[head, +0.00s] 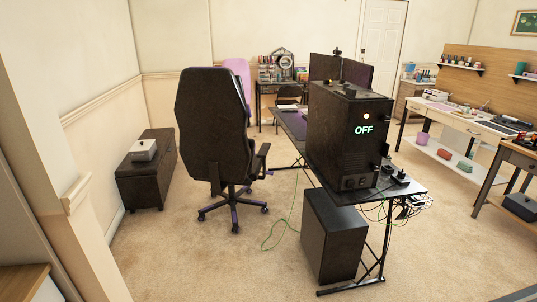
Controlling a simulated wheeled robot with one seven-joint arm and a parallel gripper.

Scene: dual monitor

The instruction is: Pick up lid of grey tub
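A small light grey tub (143,155) sits on a dark chest (147,176) against the left wall. Its top looks like a grey lid (144,145) with a small dark spot, perhaps a handle, in the middle. The lid appears to rest on the tub; it is too small to see the seam. A darker grey box (521,206) stands on a low shelf at the right edge; I cannot tell whether it has a lid. My gripper is not in view.
A black office chair (211,125) stands right of the chest. A desk with a black computer case (348,140) marked OFF is in the middle, with a dark cabinet (332,236) below and green cables (283,237) on the carpet. Carpet is clear at front left.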

